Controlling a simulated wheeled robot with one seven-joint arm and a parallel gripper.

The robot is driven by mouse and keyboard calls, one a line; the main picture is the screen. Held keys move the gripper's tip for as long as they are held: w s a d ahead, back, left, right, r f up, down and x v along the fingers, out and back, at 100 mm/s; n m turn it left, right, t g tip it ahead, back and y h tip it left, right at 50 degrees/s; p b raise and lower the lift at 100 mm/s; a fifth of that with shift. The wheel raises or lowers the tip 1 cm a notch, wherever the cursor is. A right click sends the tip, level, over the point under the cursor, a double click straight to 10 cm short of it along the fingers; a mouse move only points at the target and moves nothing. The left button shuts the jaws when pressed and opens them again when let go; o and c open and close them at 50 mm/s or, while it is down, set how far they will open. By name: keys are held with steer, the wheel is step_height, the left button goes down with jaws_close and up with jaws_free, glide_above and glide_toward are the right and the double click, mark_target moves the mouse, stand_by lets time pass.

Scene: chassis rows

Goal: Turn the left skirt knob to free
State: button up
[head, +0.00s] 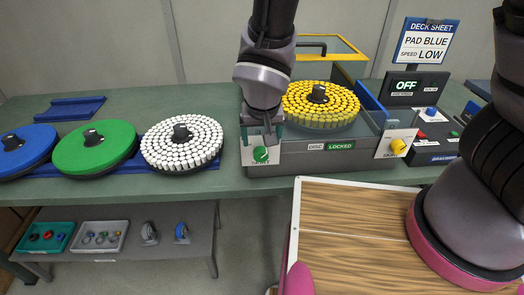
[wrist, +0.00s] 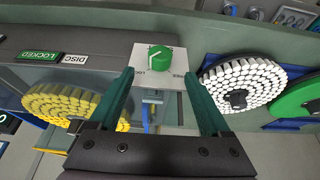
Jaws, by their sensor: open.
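The left skirt knob (head: 260,154) is green and sits on a white plate (head: 247,155) at the left front of the grey machine. In the wrist view the knob (wrist: 160,55) carries a white pointer line, and the plate's small lettering is too small to read surely. My gripper (head: 262,137) points down just above and at the knob. In the wrist view its two teal fingers (wrist: 158,78) are spread, one on each side of the plate's near edge. Nothing is between them, and the knob lies a little beyond the tips, apart from them.
The machine holds a disc of yellow pads (head: 320,105); a sign (head: 340,145) reads DISC LOCKED. A yellow knob (head: 398,147) is on the right plate. White (head: 182,142), green (head: 95,147) and blue (head: 25,148) discs stand left. A box reads OFF (head: 405,86).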

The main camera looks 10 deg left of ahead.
mark_target(261, 151)
steer(key=x, duration=0.7)
steer(key=shift+w+f, duration=0.1)
steer(key=shift+f, duration=0.15)
jaws_close()
